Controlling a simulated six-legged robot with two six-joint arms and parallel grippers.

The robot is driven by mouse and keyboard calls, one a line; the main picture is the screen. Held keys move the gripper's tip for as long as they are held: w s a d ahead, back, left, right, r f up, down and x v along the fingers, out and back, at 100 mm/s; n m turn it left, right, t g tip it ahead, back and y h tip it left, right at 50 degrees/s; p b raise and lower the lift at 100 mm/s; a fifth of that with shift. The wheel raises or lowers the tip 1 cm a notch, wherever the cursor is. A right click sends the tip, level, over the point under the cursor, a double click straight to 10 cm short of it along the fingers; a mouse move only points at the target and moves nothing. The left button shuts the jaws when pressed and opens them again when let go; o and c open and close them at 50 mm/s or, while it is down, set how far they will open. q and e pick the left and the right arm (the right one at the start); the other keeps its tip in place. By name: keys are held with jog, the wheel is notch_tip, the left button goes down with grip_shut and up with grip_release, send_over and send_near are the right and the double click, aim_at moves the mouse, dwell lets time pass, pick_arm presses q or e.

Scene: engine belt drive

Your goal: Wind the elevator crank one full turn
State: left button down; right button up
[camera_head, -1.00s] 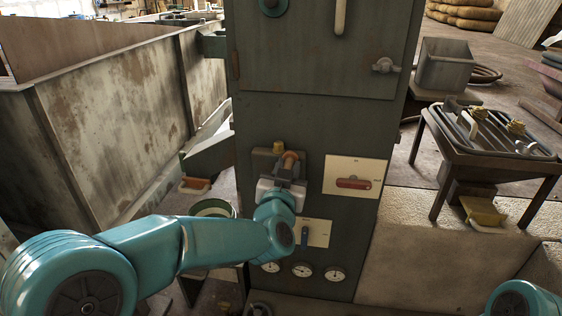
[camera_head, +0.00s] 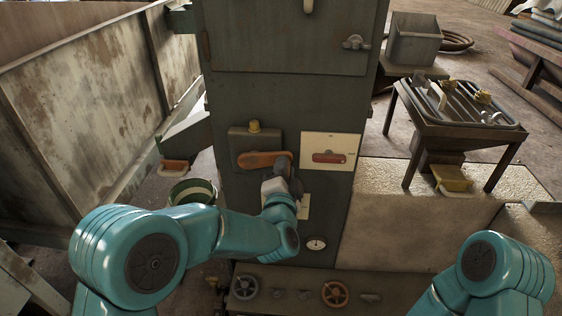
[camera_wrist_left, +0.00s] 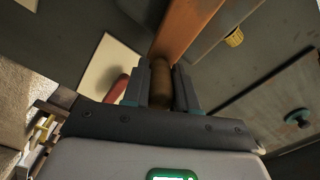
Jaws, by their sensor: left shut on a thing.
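The elevator crank (camera_head: 262,159) is an orange-brown arm on a dark box on the front of a grey-green cabinet. It lies nearly level, its handle end to the right. My left gripper (camera_head: 283,172) reaches up to that end from below. In the left wrist view, my left gripper (camera_wrist_left: 161,88) is shut on the crank's brown handle (camera_wrist_left: 161,82), and the orange arm (camera_wrist_left: 188,28) runs up from it. My fingers partly hide the handle. My right gripper is out of view; only part of that arm shows at lower right.
A white plate with a red switch handle (camera_head: 330,158) sits just right of the crank. A yellow cap (camera_head: 254,126) stands above it. Handwheels (camera_head: 335,293) line the cabinet's foot. A metal table (camera_head: 455,112) stands at right, a rusty-walled bin (camera_head: 95,105) at left.

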pick_arm(q)
notch_tip(320, 180, down, 2)
jog(key=m, duration=0.2)
jog(key=shift+d+f+m, duration=0.1)
jog(key=shift+m, duration=0.2)
jog(key=shift+f+m, duration=0.85)
jog(key=shift+m, duration=0.35)
jog(key=c, duration=0.9)
grip_release()
jog(key=shift+s, duration=0.1)
jog(key=s, duration=1)
jog(key=s+a, duration=0.1)
jog(key=s, duration=0.5)
jog(key=shift+s+b, duration=0.1)
jog(key=shift+b, duration=0.2)
